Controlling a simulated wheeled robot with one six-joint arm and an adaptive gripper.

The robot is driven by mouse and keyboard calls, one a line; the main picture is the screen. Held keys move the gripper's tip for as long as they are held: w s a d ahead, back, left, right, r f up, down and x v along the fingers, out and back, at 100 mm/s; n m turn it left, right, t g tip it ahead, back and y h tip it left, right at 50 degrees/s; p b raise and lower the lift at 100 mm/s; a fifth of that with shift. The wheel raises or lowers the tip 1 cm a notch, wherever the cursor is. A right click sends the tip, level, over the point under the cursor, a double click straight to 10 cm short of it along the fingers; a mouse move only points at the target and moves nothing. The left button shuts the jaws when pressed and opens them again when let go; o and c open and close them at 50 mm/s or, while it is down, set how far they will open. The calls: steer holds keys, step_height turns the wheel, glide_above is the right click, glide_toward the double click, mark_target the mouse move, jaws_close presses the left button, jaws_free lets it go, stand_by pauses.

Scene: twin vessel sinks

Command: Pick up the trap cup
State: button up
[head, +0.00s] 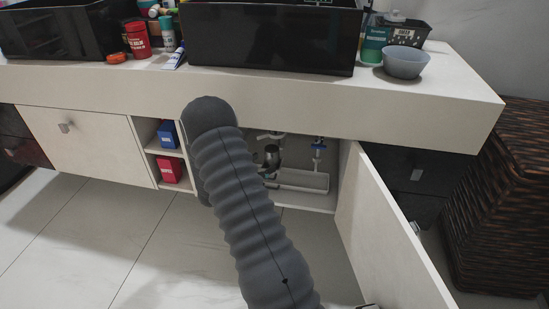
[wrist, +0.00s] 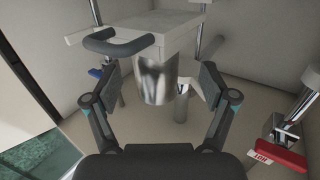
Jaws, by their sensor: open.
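The trap cup (wrist: 157,80) looks like a shiny metal cylinder in the middle of the wrist view, below a white block-shaped part (wrist: 150,28) that hides its upper end. My gripper (wrist: 160,82) is open, with one finger on each side of the cup in the picture. Gaps show between both fingers and the cup, so neither visibly touches it. I cannot tell how far the fingertips are from it in depth. In the head view, my dark ribbed arm (head: 238,200) reaches to the open cabinet and my gripper cannot be made out.
A red handle marked HOT (wrist: 275,156) is at the lower right, close to my right finger. A dark curved pipe (wrist: 120,42) crosses above the left finger. The open cabinet door (head: 385,230) stands right of my arm. A pale tray-like part (head: 303,181) lies inside.

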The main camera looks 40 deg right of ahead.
mark_target(267, 161)
steer(key=d, duration=0.4)
steer(key=shift+d+f, duration=0.15)
steer(key=shift+f, duration=0.05)
steer(key=c, duration=1.4)
steer(key=shift+r, duration=0.25)
